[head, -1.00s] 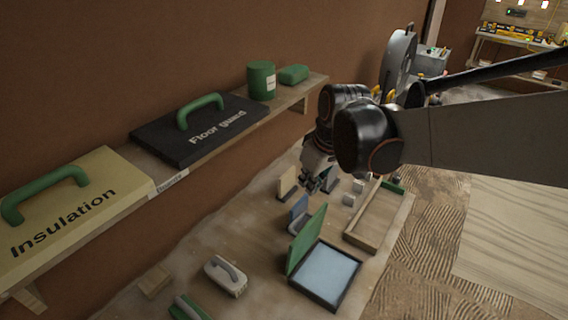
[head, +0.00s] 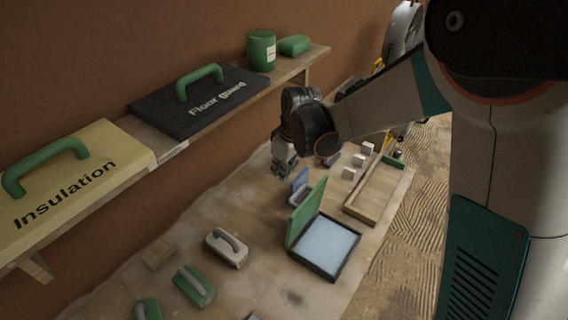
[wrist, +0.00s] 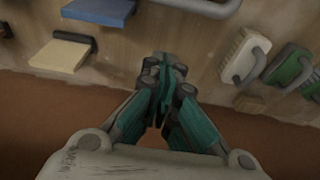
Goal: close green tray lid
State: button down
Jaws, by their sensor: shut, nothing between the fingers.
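The tray (head: 341,273) has a dark frame and a pale blue inside, and lies on the wooden worktop. Its green lid (head: 308,211) stands open, nearly upright, along the tray's left edge. My gripper (head: 283,172) is shut and empty, beyond the lid and to its upper left in the head view, apart from it. In the wrist view my gripper's fingers (wrist: 167,66) are together, with nothing seen between them. The tray and lid cannot be made out for sure in the wrist view.
A blue float (head: 299,184) stands just behind the lid. A float with a grey handle (head: 227,248) and green floats (head: 194,287) lie to the left. An empty wooden frame (head: 376,193) and white blocks (head: 359,160) lie to the right. A wall shelf (head: 173,153) runs above.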

jog(key=s+d+f, duration=0.1)
jog(key=s+d+f+b, duration=0.1)
jog(key=shift+s+d, duration=0.1)
jog(key=shift+d, duration=0.3)
dwell(0.4)
